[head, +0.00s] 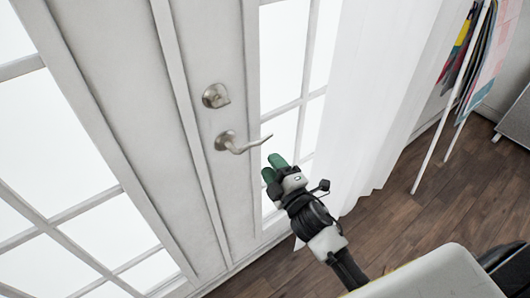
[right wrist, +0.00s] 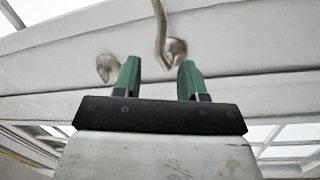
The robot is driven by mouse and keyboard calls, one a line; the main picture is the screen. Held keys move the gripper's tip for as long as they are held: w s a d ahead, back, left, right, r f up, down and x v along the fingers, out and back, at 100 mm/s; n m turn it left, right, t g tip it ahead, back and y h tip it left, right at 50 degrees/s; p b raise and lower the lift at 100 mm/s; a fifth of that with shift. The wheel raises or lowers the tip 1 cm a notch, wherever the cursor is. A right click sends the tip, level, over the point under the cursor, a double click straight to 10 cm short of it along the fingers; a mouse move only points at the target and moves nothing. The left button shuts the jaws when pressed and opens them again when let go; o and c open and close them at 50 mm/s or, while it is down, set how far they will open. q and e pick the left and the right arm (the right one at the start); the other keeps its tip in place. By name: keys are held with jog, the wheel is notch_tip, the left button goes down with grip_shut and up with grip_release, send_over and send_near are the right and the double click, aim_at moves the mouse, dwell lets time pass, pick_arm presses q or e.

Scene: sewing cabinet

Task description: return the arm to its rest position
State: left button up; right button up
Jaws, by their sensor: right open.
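My right gripper (head: 272,168) has green fingertips and is raised in front of the white double doors, just below and right of the lever handle (head: 240,144). In the right wrist view the right gripper (right wrist: 160,80) is open, its two green fingers apart with nothing between the tips. The metal lever handle (right wrist: 161,35) shows beyond the fingers there, near the right one; whether it touches cannot be told. A round lock (head: 216,96) sits above the handle on the door. My left gripper is in neither view.
The white doors (head: 130,60) with glass panes look closed. A white curtain (head: 370,90) hangs right of the gripper. A rack with hanging fabrics (head: 475,60) stands at the right, with a grey cabinet (head: 517,120) at the edge. Bare wood floor (head: 410,220) lies between.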

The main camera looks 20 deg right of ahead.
jog(key=s+d+f+m+g+h, duration=0.1)
jog(key=s+f+m+g, duration=0.2)
jog(key=f, duration=0.8)
jog(key=s+d+f+m+g+h, duration=0.1)
jog(key=s+f+m+g, duration=0.3)
jog(key=f, duration=0.6)
jog(key=s+f+g, duration=0.2)
jog(key=s+f, duration=0.3)
jog(key=f, duration=0.6)
jog(key=s+f+m+g, duration=0.2)
jog(key=s+f, duration=0.3)
jog(key=s, duration=0.5)
jog(key=s+d+f+m+g, duration=0.1)
jog(key=s+f+g, duration=0.3)
jog(key=s, duration=0.6)
jog(key=s+d+f+m+g+h, duration=0.1)
jog(key=s+f+m+g, duration=0.2)
jog(key=s+f, duration=0.5)
jog(key=shift+s+f+m, duration=0.25)
jog(key=shift+s+m, duration=0.15)
jog(key=shift+s, duration=0.75)
